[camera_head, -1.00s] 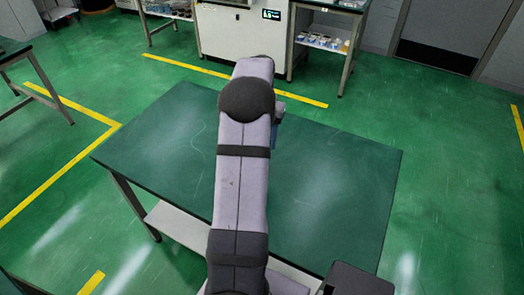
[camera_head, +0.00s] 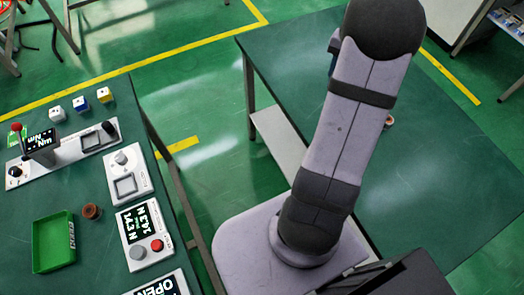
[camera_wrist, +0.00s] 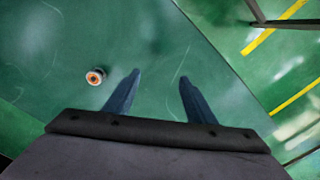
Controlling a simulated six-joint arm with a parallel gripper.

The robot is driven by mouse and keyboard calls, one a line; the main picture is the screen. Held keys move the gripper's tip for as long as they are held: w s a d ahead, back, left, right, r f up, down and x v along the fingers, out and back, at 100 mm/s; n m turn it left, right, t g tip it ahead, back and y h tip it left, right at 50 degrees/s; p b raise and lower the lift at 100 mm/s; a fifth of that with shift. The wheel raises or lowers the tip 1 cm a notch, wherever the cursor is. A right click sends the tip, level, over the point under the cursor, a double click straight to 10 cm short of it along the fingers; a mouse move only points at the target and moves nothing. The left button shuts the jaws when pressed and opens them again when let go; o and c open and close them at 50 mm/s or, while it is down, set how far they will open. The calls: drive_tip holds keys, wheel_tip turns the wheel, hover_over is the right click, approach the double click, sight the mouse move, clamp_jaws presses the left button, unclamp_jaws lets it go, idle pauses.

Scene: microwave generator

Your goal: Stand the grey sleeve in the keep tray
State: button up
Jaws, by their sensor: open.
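My gripper (camera_wrist: 159,77) is open and empty over the right-hand green table in the wrist view. A small round piece with a pale rim and orange centre (camera_wrist: 96,76) lies left of the fingers, apart from them. A small brownish piece (camera_head: 388,121) shows beside my arm in the head view, likely the same one. I cannot make out a clearly grey sleeve. A shallow green tray (camera_head: 38,250) sits on the left table, looking empty; I cannot tell if it is the keep tray. A brown round piece (camera_head: 92,211) stands just right of it.
The left table (camera_head: 100,270) carries a panel with a square frame (camera_head: 125,182), a display panel with a red button (camera_head: 147,235), a longer device (camera_head: 65,155) and several small cubes. A floor gap separates the tables. The right table is mostly clear.

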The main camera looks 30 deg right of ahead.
drive_tip(key=w+a+n, duration=0.2)
drive_tip(key=a+n, duration=0.2)
drive_tip(key=a, duration=1)
drive_tip(key=s+a+f+n, duration=0.2)
drive_tip(key=s+a+n, duration=0.1)
drive_tip(key=a, duration=0.5)
drive_tip(key=s+a+f+n, duration=0.2)
drive_tip(key=s+a+n, duration=0.2)
drive_tip(key=a, duration=0.5)
drive_tip(key=shift+s+a, duration=0.2)
drive_tip(key=shift+s, duration=1.05)
drive_tip(key=shift+o, duration=0.5)
drive_tip(key=shift+s+a+f, duration=0.1)
drive_tip(key=shift+s+a, duration=0.15)
drive_tip(key=shift+s, duration=0.1)
drive_tip(key=shift+w+d, duration=0.1)
